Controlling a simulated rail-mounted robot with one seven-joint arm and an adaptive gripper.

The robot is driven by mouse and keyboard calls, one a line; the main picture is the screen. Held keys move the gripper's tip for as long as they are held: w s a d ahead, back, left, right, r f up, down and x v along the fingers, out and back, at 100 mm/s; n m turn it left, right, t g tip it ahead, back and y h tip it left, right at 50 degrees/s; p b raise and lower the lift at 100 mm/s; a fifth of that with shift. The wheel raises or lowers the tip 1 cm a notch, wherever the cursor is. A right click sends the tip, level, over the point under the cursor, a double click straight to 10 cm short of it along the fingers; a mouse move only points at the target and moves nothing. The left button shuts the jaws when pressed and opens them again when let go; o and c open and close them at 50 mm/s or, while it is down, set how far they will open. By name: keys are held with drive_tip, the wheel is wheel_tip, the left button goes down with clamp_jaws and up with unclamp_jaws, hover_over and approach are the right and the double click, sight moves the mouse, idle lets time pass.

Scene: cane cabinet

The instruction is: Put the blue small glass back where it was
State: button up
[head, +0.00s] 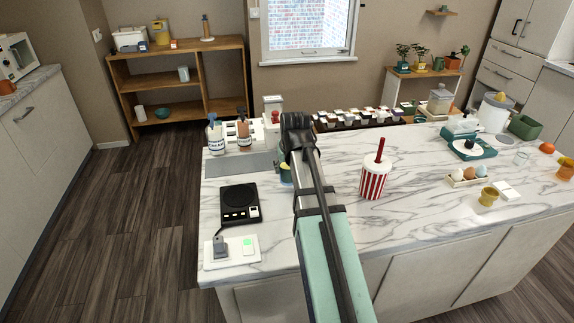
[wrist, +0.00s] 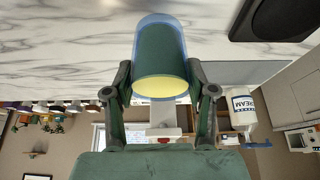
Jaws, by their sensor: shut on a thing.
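The blue small glass (wrist: 160,50) is see-through blue, with green showing through it and a yellow round end facing the wrist camera. My gripper (wrist: 164,90) is shut on it, one finger on each side. In the head view, part of the glass (head: 285,173) shows to the left of my gripper (head: 296,138), over the left part of the marble island. My arm hides the rest of it. I cannot tell whether the glass touches the counter.
The marble counter (head: 335,219) holds a black scale (head: 239,205) to the left and a red-striped cup (head: 374,182) to the right.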

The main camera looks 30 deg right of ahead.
drive_tip(key=shift+s+a, duration=0.1)
drive_tip(key=shift+s, duration=0.15)
drive_tip(key=shift+s+m, duration=0.2)
drive_tip(key=shift+m, duration=0.1)
drive_tip(key=shift+s+d+m+h, duration=0.1)
drive_tip(key=shift+d+m+h, duration=0.1)
drive_tip(key=shift+m+h, duration=0.15)
drive_tip(key=shift+w+a+r+m, duration=0.25)
drive_tip(key=shift+a+r+m, duration=0.1)
drive_tip(key=shift+a+r, duration=0.15)
drive_tip(key=w+a+r, duration=0.2)
drive_tip(key=a+r, duration=0.2)
drive_tip(key=a, duration=0.5)
drive_tip(key=w+a+r+n, duration=0.1)
drive_tip(key=a+r, duration=0.3)
drive_tip(key=a, duration=0.5)
drive_tip(key=shift+w+a+r+n, duration=0.3)
drive_tip(key=shift+w+r, duration=0.1)
drive_tip(key=shift+w, duration=0.3)
